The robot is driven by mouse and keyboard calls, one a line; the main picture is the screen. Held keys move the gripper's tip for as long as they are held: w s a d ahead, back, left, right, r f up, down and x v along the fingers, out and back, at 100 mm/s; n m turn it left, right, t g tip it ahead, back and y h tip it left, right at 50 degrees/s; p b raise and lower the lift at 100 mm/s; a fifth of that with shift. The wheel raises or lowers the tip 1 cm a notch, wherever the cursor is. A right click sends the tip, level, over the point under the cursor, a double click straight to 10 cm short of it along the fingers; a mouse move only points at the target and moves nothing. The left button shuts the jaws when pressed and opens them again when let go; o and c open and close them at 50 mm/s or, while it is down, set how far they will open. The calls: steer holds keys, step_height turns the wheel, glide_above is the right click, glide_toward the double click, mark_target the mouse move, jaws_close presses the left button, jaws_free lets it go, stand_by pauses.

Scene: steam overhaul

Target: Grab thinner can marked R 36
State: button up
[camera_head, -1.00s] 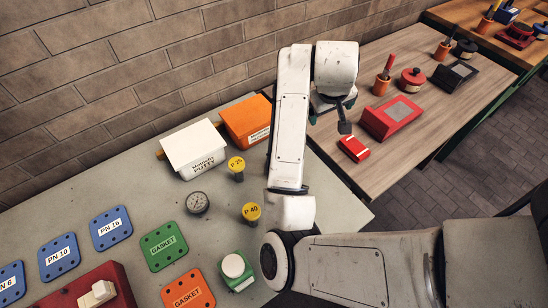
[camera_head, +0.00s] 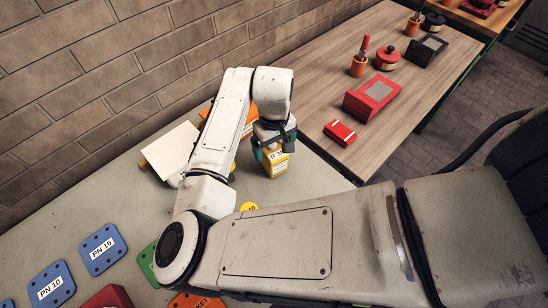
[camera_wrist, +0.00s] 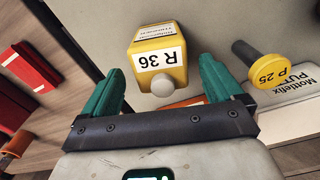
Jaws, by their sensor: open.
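The thinner can marked R 36 (camera_wrist: 158,62) is a yellow can with white labels and a round pale cap. In the wrist view it stands between and beyond the two green fingers. In the head view the can (camera_head: 277,164) stands on the grey table near its right edge, its top partly hidden by my gripper. My gripper (camera_wrist: 162,88) is open, with a finger to each side of the can and gaps showing between fingers and can. It also shows in the head view (camera_head: 273,149) right above the can.
An orange box (camera_head: 245,122) is behind my arm. Across a gap, a wooden table holds a red box (camera_head: 340,133).

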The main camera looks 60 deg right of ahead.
steer(key=shift+s+a+f+p, duration=0.15)
steer(key=shift+f+p, duration=0.4)
steer(key=shift+f, duration=2.05)
steer(key=c, duration=1.3)
steer(key=shift+r, duration=0.1)
